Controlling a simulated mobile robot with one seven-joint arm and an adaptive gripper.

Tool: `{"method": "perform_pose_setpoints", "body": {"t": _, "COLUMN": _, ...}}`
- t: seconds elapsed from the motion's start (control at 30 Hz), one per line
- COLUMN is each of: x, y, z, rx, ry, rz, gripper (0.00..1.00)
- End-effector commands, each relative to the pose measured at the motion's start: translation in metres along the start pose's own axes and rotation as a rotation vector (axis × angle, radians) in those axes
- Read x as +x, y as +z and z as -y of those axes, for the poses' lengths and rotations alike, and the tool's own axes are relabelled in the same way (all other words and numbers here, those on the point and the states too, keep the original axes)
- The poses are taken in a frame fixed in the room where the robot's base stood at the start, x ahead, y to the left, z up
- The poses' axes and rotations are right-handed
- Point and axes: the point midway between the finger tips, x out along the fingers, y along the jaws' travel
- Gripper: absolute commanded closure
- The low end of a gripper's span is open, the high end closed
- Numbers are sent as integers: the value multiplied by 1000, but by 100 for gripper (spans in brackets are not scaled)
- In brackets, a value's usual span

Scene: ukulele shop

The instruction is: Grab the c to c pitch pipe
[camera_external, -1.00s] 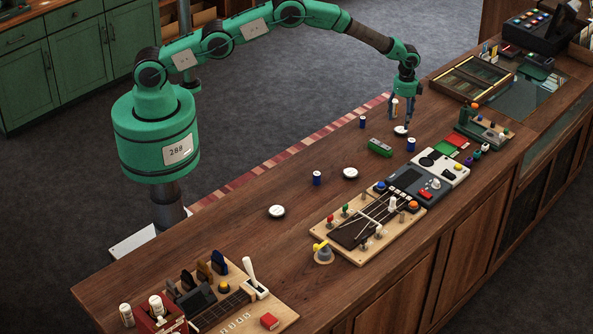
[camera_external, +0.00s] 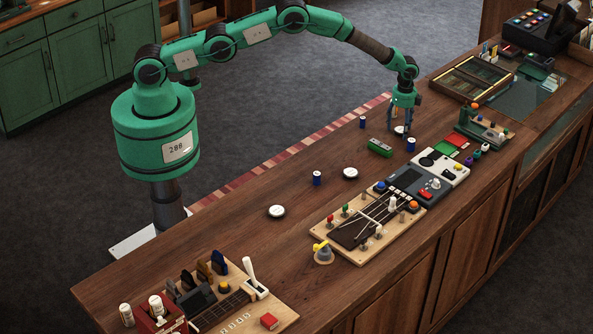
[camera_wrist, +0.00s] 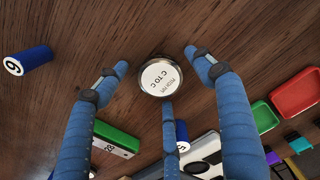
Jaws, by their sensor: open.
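In the external view my gripper (camera_external: 402,131) points down over the disc, close to the counter.
Two similar white discs (camera_external: 350,173) (camera_external: 277,211) lie farther left. Near my gripper stand a blue cylinder (camera_external: 411,145), another blue cylinder (camera_external: 363,122) and a green box (camera_external: 380,147). Red (camera_wrist: 297,92) and green (camera_wrist: 265,116) trays lie to the right.

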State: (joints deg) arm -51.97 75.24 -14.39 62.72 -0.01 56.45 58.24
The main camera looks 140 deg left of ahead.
Motion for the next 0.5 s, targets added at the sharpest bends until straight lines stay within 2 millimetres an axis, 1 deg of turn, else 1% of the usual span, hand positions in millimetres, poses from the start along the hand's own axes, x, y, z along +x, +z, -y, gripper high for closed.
{"method": "perform_pose_setpoints", "body": {"t": 0.2, "x": 0, "y": 0, "z": 0, "rx": 0, "ry": 0, "rz": 0, "gripper": 32}}
{"method": "perform_pose_setpoints", "body": {"t": 0.27, "x": 0, "y": 0, "z": 0, "rx": 0, "ry": 0, "rz": 0, "gripper": 42}}
{"method": "perform_pose_setpoints", "body": {"t": 0.3, "x": 0, "y": 0, "z": 0, "rx": 0, "ry": 0, "rz": 0, "gripper": 50}}
{"method": "perform_pose_setpoints", "body": {"t": 0.37, "x": 0, "y": 0, "z": 0, "rx": 0, "ry": 0, "rz": 0, "gripper": 62}}
{"method": "perform_pose_setpoints", "body": {"t": 0.43, "x": 0, "y": 0, "z": 0, "rx": 0, "ry": 0, "rz": 0, "gripper": 76}}
{"method": "perform_pose_setpoints", "body": {"t": 0.47, "x": 0, "y": 0, "z": 0, "rx": 0, "ry": 0, "rz": 0, "gripper": 80}}
{"method": "perform_pose_setpoints", "body": {"t": 0.5, "x": 0, "y": 0, "z": 0, "rx": 0, "ry": 0, "rz": 0, "gripper": 80}}
